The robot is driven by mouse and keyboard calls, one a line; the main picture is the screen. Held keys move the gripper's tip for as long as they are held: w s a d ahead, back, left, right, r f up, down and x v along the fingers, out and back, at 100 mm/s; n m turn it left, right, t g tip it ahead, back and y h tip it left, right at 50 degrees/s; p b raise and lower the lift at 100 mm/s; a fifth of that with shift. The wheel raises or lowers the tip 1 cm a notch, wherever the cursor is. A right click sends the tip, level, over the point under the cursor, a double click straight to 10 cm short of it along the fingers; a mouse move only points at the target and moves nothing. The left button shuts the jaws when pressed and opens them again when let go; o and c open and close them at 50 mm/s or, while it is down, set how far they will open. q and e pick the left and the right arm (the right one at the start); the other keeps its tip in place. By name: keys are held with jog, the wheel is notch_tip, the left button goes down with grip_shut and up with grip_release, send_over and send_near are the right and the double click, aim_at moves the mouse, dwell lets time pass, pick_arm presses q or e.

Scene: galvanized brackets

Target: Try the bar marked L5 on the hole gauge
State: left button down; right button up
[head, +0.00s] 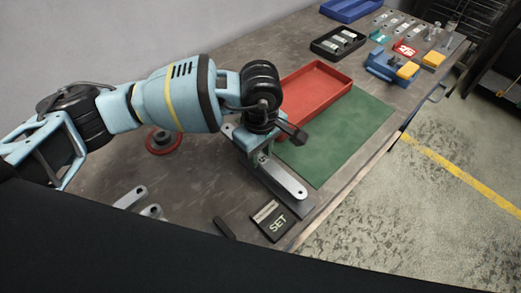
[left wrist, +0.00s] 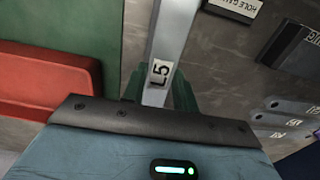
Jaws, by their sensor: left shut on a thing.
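My left gripper (head: 262,158) is shut on the bar marked L5 (head: 285,180). In the left wrist view the bar (left wrist: 175,30) runs up from between the green fingers, with its L5 label (left wrist: 159,74) showing. In the head view the bar's free end has a round hole. The bar is over a darker grey plate (head: 298,206), which may be the hole gauge; I cannot tell whether they touch. A white label reading "HOLE GA…" (left wrist: 235,8) is partly cut off in the wrist view. My right gripper is not in view.
A black SET plate (head: 279,224) lies at the front edge. Loose grey bars (head: 131,197) lie to the left, and a red ring (head: 162,149) behind. A red tray (head: 341,85) and green mat (head: 350,135) lie right of the gripper. A blue fixture (head: 380,66) stands farther back.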

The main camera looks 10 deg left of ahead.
pick_arm(q)
jog(key=shift+f, duration=0.4)
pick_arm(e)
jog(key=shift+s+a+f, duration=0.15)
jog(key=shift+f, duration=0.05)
pick_arm(q)
jog(key=shift+f, duration=0.1)
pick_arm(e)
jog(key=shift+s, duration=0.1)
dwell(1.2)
